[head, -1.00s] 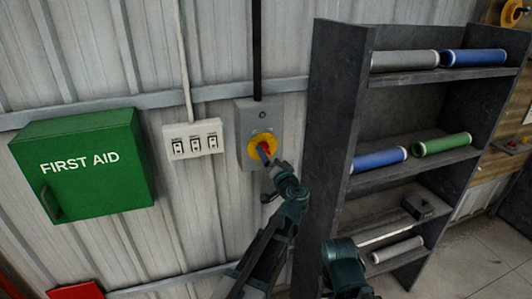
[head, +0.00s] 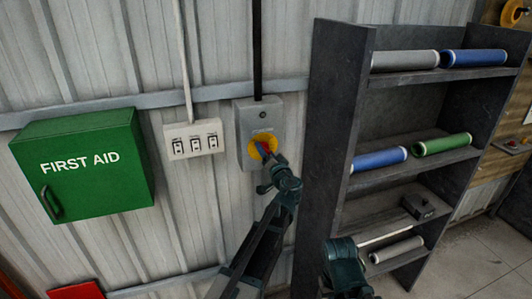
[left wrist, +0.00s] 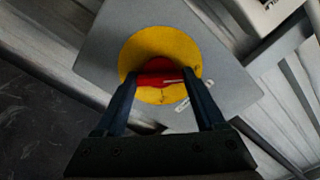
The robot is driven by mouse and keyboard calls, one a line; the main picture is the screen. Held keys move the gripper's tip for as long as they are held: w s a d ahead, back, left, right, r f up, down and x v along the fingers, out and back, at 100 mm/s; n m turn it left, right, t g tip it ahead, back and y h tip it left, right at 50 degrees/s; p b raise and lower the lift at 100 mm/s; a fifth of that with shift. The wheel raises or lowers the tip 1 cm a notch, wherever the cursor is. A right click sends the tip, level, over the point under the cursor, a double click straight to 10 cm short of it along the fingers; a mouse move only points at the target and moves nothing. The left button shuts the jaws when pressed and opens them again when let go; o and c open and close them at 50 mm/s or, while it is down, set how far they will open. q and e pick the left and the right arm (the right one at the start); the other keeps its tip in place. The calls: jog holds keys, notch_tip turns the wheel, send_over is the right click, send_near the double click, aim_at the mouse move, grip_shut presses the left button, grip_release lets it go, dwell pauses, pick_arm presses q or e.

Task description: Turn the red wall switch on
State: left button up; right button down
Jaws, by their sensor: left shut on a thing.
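The red wall switch is a red handle (left wrist: 155,77) on a round yellow plate (head: 254,151), fixed to a grey box (head: 248,118) on the wall. My left gripper (head: 266,151) reaches it from below right. In the left wrist view, the two fingers of my left gripper (left wrist: 160,76) stand on either side of the red handle and are shut on it. The fingers partly hide the handle in the head view. Small pale labels show by the yellow plate in the wrist view, too blurred to read.
A white panel with several black switches (head: 193,138) is just left of the grey box. A green first aid box (head: 85,165) hangs further left. A dark shelf unit (head: 334,130) with coloured rolls stands close on the right. A black conduit (head: 257,45) runs above the box.

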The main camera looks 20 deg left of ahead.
pick_arm(q)
jog(key=c, duration=0.4)
jog(key=shift+c, duration=0.2)
jog(key=shift+m, duration=8.9)
jog(key=o, duration=1.3)
